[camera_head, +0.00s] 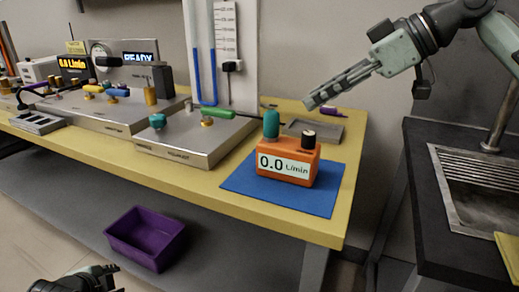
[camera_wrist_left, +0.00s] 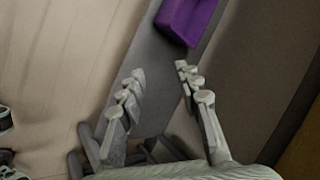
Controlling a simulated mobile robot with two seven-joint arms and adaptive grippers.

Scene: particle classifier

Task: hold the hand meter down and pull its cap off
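The hand meter (camera_head: 287,163) is an orange box with a "0.0 L/min" display, standing upright on a blue mat (camera_head: 325,201) on the yellow bench. A teal cylinder (camera_head: 271,124) stands on its left top, and a black-topped piece (camera_head: 309,139) on its right top. Both are seated on the meter. My right gripper (camera_head: 309,102) is above and behind the meter, apart from it, its fingers seen edge-on. My left gripper (camera_wrist_left: 160,70) is open and empty in the left wrist view. In the head view, part of it (camera_head: 88,279) shows at the bottom left, below the bench.
A grey panel unit (camera_head: 180,150) with knobs and a green handle (camera_head: 220,128) stands left of the mat. A grey tray (camera_head: 325,130) lies behind the meter. A purple bin (camera_head: 146,238) is below the bench. A dark sink counter (camera_head: 425,160) stands to the right.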

